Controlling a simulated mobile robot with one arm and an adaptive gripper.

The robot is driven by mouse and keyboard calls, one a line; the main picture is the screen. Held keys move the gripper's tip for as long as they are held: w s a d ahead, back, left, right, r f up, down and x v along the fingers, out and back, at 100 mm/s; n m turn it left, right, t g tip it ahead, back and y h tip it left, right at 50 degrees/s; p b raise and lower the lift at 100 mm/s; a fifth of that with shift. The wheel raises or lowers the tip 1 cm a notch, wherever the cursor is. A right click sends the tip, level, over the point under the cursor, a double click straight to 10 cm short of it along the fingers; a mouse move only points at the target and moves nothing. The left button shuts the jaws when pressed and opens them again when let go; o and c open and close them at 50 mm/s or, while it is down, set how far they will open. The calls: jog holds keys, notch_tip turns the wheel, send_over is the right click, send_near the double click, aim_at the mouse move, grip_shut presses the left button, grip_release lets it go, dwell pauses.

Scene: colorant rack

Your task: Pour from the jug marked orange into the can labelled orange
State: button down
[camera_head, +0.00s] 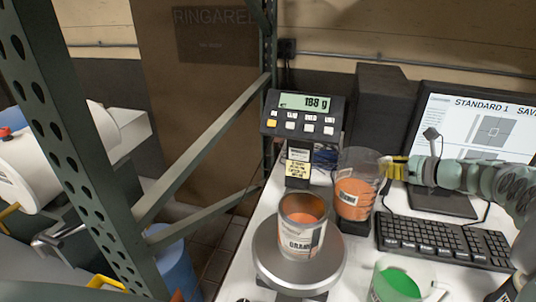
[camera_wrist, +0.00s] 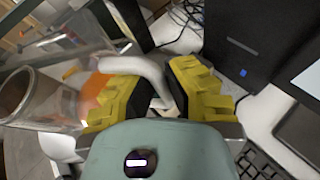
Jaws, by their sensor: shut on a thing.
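The clear jug (camera_head: 356,185) holds orange liquid and has a white label too small to read. In the head view it looks nearly upright, just right of and behind the can. My gripper (camera_head: 392,168), with yellow fingers, is shut on the jug's pale handle. In the wrist view the handle runs between the fingers of my gripper (camera_wrist: 158,92), and the jug (camera_wrist: 65,50) extends left. The can (camera_head: 301,243) has a partly readable label resembling "ORANGE" and orange contents. It stands upright on the round scale plate (camera_head: 268,268).
The scale display (camera_head: 305,104) appears to read 188 g. A green-filled container (camera_head: 398,285) stands at the front right. A keyboard (camera_head: 440,240), monitor (camera_head: 480,130) and dark box (camera_head: 375,105) occupy the right and back. A green rack post (camera_head: 80,150) rises at left.

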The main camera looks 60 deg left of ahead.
jog(key=shift+a+r+p, duration=0.1)
jog(key=shift+r+p, duration=2.45)
jog(key=shift+r, duration=0.1)
jog(key=shift+f, duration=0.1)
